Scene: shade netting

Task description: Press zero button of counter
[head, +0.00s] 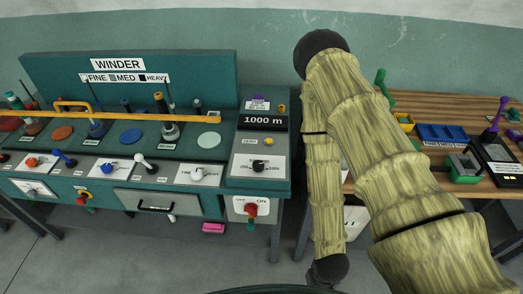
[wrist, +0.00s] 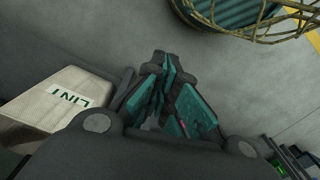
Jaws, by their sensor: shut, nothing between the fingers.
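The counter (head: 263,123) is a dark display reading "1000 m" at the right end of the teal winder machine (head: 130,75). Below it is a small pale "ZERO" label (head: 250,141) with a small yellow button (head: 269,141) beside it. My gripper shows in the wrist view (wrist: 165,75), with its dark, teal-padded fingers together and nothing between them. It points down towards the grey floor, apart from the counter. In the head view my arm stands right of the counter, and the gripper's fingers cannot be made out there.
A wooden bench (head: 440,185) with a blue tray (head: 442,134) and a green clamp (head: 463,165) stands at the right. The winder has several knobs and a yellow bar (head: 120,114). A box marked "LINT" (wrist: 60,100) and a round wire basket (wrist: 245,20) are near my gripper.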

